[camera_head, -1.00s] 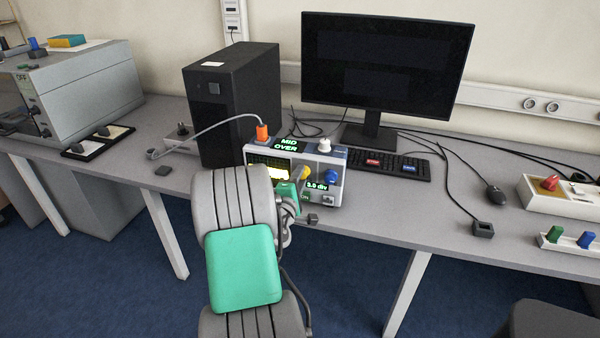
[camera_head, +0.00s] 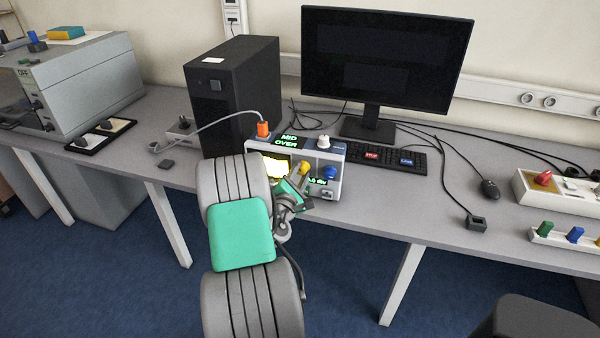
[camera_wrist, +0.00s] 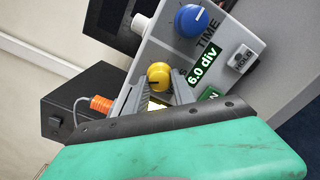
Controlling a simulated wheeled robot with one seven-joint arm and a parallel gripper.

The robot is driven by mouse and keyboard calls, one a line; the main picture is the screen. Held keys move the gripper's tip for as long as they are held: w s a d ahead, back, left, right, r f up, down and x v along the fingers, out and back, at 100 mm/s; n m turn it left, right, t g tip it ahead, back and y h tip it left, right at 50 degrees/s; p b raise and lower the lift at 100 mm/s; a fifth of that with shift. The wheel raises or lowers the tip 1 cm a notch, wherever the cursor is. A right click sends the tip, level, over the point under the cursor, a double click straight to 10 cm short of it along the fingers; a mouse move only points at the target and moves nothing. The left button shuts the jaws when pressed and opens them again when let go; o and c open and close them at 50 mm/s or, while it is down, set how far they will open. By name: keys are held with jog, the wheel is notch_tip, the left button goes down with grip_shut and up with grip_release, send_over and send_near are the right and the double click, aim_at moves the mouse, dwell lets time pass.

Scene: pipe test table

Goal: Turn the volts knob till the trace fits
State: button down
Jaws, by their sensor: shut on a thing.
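The scope (camera_head: 335,155) is a small pale box with a blue-grey top on the table. Its yellow knob (camera_wrist: 158,72), taken as the volts knob, sits between the two grey fingers of my gripper (camera_wrist: 160,84), which is shut on it. The knob also shows in the head view (camera_head: 305,168). The screen (camera_head: 275,166) shows a thick bright yellow trace, partly hidden by my arm. A green display (camera_head: 289,141) on top reads MID OVER. The readout (camera_wrist: 202,68) shows 6.0 div in the wrist view.
A blue TIME knob (camera_wrist: 191,20) and a HOLD button (camera_wrist: 243,59) are close to my gripper. An orange plug (camera_head: 263,130) with a grey cable is on the scope's top left. A black computer tower (camera_head: 230,100) stands behind left, a keyboard (camera_head: 390,160) behind right.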

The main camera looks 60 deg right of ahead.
dwell(0.3)
jog(key=c, duration=1.1)
grip_release()
jog(key=shift+o, duration=0.2)
jog(key=s+a+b, duration=0.1)
jog(key=a, duration=0.6)
jog(key=shift+s+a+b, duration=0.15)
jog(key=shift+a+b, duration=0.2)
jog(key=shift+b, duration=0.05)
